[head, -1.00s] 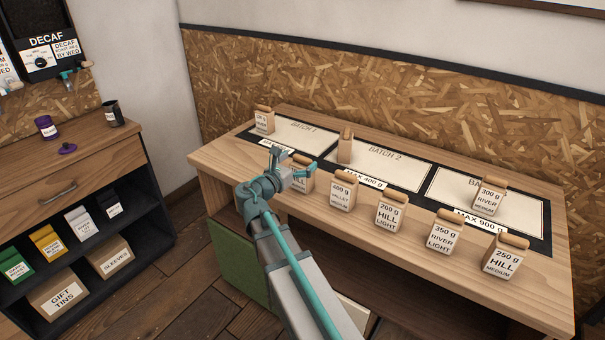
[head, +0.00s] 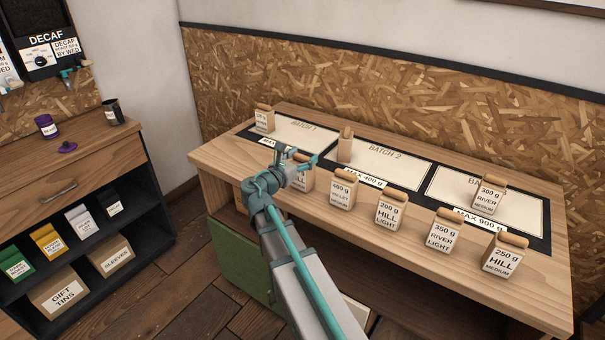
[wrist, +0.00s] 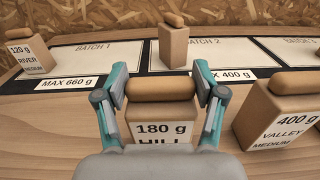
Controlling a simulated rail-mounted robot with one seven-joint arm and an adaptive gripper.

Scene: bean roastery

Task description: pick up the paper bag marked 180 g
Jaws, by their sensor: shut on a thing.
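The paper bag marked 180 g (wrist: 162,116) stands upright at the front of the table, centred in the wrist view, with HILL partly visible under the weight. In the head view the bag (head: 307,183) is mostly hidden behind my gripper (head: 297,160). My gripper (wrist: 160,100) is shut on this bag, one teal finger on each side just below its rolled top. The bag appears to rest on the table top. The lower part of its label is hidden by my gripper.
The 400 g VALLEY bag (head: 342,190) stands close on the right. The 200 g (head: 389,211), 350 g (head: 443,233) and 250 g (head: 503,257) bags continue the front row. Behind are the BATCH 1 (head: 300,135), BATCH 2 (head: 395,168) and third panels, holding a 120 g bag (wrist: 30,58) and others.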

